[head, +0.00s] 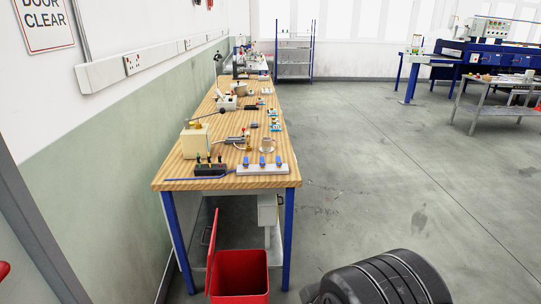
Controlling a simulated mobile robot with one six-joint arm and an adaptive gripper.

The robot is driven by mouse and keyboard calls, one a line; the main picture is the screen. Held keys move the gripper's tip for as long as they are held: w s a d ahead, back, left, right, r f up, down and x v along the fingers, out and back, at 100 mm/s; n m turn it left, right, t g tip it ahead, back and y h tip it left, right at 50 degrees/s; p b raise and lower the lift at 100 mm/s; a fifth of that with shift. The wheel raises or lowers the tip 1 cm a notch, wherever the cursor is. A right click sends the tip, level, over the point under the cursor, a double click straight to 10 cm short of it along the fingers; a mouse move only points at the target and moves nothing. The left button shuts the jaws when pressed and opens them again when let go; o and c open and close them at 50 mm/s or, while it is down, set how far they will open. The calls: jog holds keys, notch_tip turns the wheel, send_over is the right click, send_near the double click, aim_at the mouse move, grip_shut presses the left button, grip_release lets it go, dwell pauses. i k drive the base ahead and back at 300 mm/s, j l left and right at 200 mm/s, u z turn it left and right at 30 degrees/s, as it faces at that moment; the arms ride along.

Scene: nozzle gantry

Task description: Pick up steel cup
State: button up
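No other cup is clear to me among the small items farther along the bench. My gripper is not in view.
A red open bin (239,274) stands below the bench's near end. A large black ribbed shape (385,280) fills the bottom right; I cannot tell what it is. A cream box (195,142) stands on the bench. The grey floor (370,170) right of the bench is clear.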

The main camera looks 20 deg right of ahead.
aim_at(267, 144)
jog(key=k+u, duration=0.15)
jog(key=u, duration=0.3)
jog(key=k+u, duration=0.15)
jog(key=u, duration=0.3)
jog(key=k+j+u, duration=0.1)
jog(key=u, duration=0.4)
jog(key=i+l, duration=0.2)
jog(key=l, duration=0.35)
jog(key=i+l, duration=0.15)
jog(key=l, duration=0.35)
jog(key=i+l, duration=0.2)
jog(key=l, duration=0.35)
jog(key=i+l+u, duration=0.1)
jog(key=l, duration=0.45)
jog(key=i+l, duration=0.25)
jog(key=l, duration=0.25)
jog(key=i+l, duration=0.15)
jog(key=l, duration=0.4)
jog(key=i+l, duration=0.15)
jog(key=l, duration=0.4)
jog(key=i+l+u, duration=0.1)
jog(key=l, duration=0.45)
jog(key=i, duration=0.05)
